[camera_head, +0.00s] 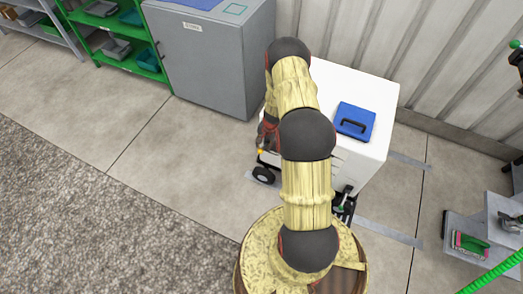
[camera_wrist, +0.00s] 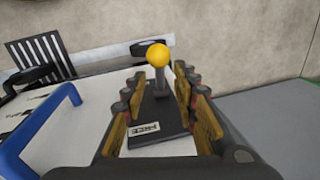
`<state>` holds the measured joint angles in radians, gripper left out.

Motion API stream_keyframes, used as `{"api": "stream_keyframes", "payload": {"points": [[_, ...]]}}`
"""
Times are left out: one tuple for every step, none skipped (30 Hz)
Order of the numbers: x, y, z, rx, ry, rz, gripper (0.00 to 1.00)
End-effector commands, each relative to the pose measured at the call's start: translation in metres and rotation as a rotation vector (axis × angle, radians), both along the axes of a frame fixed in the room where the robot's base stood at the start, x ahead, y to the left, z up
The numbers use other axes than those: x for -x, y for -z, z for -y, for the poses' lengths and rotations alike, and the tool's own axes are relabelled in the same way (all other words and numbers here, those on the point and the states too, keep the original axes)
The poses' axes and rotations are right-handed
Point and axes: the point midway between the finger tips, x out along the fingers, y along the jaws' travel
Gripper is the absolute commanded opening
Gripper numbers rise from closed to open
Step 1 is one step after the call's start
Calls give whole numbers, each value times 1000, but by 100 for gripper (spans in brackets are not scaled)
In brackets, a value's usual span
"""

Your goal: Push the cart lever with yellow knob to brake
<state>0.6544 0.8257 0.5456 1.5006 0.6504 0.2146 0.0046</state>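The yellow knob (camera_wrist: 158,55) tops the cart lever, and it appears as a small yellow dot in the head view (camera_head: 260,151), at the left side of the white cart (camera_head: 372,92). In the wrist view it sits just past my fingertips, centred between them. A dark plate (camera_wrist: 160,110) with a label reading "FREE" (camera_wrist: 144,130) lies below the knob, between the fingers. My gripper (camera_wrist: 159,78) is open, its fingers on both sides of the lever, with no clear contact visible. In the head view my arm hides much of the gripper and cart.
A blue case (camera_head: 355,121) with a dark handle lies on the cart top. A grey cabinet (camera_head: 215,60) stands behind left, beside a green shelf (camera_head: 125,40). A grey stepped stand (camera_head: 480,235) is at right. The floor left of the cart is clear.

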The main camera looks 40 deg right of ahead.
Motion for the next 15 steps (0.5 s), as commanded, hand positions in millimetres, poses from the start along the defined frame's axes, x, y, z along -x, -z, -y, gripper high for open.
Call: {"api": "stream_keyframes", "payload": {"points": [[-1,12,-1,-1,-1,-1,29],[-2,16,-1,-1,-2,-1,29],[-3,22,-2,-1,-2,-1,29],[-3,26,-2,0,-2,-1,29],[-4,29,-2,-1,-1,0,29],[-5,33,-2,-1,-1,-1,29],[-5,36,-2,-1,-1,-1,29],[-5,39,-2,-1,-1,-1,29],[-6,41,-2,-2,-2,0,29],[-6,42,-2,-1,-2,0,29],[-7,43,-2,-1,-2,0,29],[-7,44,-2,-1,-2,0,29],[-7,44,-2,-1,-2,0,29],[-7,44,-2,-1,-2,0,29],[-7,44,-2,-1,-2,0,29]]}}
